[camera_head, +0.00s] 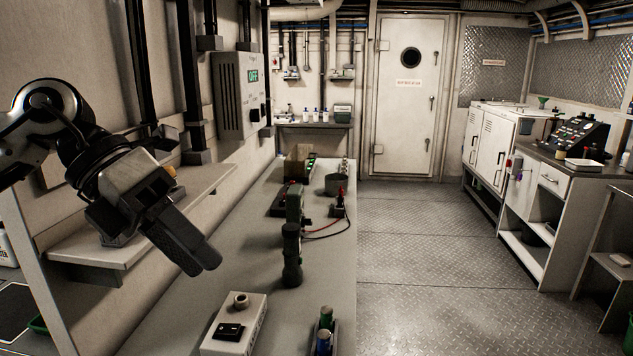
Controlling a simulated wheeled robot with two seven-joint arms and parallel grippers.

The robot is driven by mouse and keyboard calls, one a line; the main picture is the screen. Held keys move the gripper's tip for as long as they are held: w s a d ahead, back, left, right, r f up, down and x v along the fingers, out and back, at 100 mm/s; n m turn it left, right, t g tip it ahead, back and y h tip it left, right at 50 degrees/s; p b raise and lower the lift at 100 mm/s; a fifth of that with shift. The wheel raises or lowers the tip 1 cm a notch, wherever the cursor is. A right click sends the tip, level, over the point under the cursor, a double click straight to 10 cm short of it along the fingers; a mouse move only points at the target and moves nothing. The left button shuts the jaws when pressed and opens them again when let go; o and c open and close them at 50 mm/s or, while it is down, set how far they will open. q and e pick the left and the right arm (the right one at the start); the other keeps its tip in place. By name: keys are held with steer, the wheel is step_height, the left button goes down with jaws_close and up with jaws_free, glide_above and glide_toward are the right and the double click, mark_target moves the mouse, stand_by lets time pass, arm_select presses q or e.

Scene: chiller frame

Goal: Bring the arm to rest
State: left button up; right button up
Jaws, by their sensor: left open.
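My left arm comes in from the left edge, and my left gripper (200,262) hangs in the air near the wall shelf, pointing down and to the right. Its fingers overlap in this view, and I see nothing held between them. It is apart from the things on the bench. My right gripper does not show.
A grey shelf (97,255) juts from the left wall behind my gripper. The long bench (262,262) holds a white switch box (235,325), a dark flashlight-like tool (291,255) and red and black leads (325,233). A wall box (236,95) reads OFF. Open floor (420,260) lies right.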

arm_select(q)
steer(key=d+f+n+g+h, duration=0.2)
steer(key=d+f+n+h, duration=0.15)
steer(key=d+h, duration=0.85)
steer(key=w+f+n+t, duration=0.4)
steer(key=f+n+t, duration=0.1)
steer(key=n+t, duration=0.9)
steer(key=s+a+f+n+t+y, duration=0.1)
steer(key=s+a+f+n+y, duration=0.15)
steer(key=f+n+y, duration=0.4)
steer(key=s+a+f+n+t+y, duration=0.1)
steer(key=a+f+n+y, duration=0.3)
steer(key=f+n, duration=0.55)
steer(key=s+a+f+n+t+y, duration=0.15)
steer(key=a+f+n+y, duration=0.3)
steer(key=f, duration=0.65)
steer(key=s+a+f+n+g+y, duration=0.2)
steer(key=s+f+n+g, duration=0.1)
steer(key=s+f, duration=0.6)
steer(key=shift+s+g+y, duration=0.4)
steer(key=shift+s+g, duration=0.05)
steer(key=shift+g, duration=0.3)
steer(key=shift+f, duration=0.1)
